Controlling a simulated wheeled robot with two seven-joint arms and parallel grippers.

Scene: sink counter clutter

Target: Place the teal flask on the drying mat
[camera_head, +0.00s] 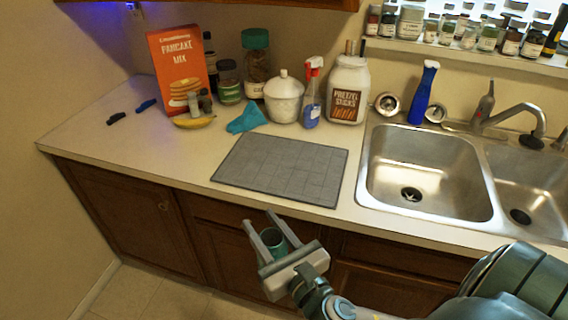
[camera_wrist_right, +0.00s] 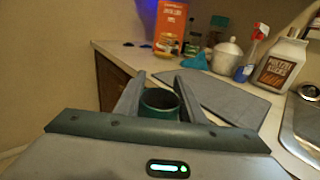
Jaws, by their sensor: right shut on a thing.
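The teal flask (camera_head: 274,242) is held between the fingers of my right gripper (camera_head: 262,226), in front of the counter's front edge and lower than its top. In the right wrist view the open round top of the flask (camera_wrist_right: 160,102) shows between the two fingers (camera_wrist_right: 160,92); its lower part is hidden by the gripper. The drying mat (camera_head: 282,168) is a grey tiled rectangle lying flat on the counter, beyond the gripper, with nothing on it. It also shows in the right wrist view (camera_wrist_right: 215,95). My left gripper is not in view.
Behind the mat stand a teal cloth (camera_head: 247,119), a white lidded jar (camera_head: 284,100), a red-topped spray bottle (camera_head: 311,100) and a pretzel jar (camera_head: 347,92). A pancake mix box (camera_head: 178,65) and banana (camera_head: 194,122) are at left. The double sink (camera_head: 425,180) is right of the mat.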

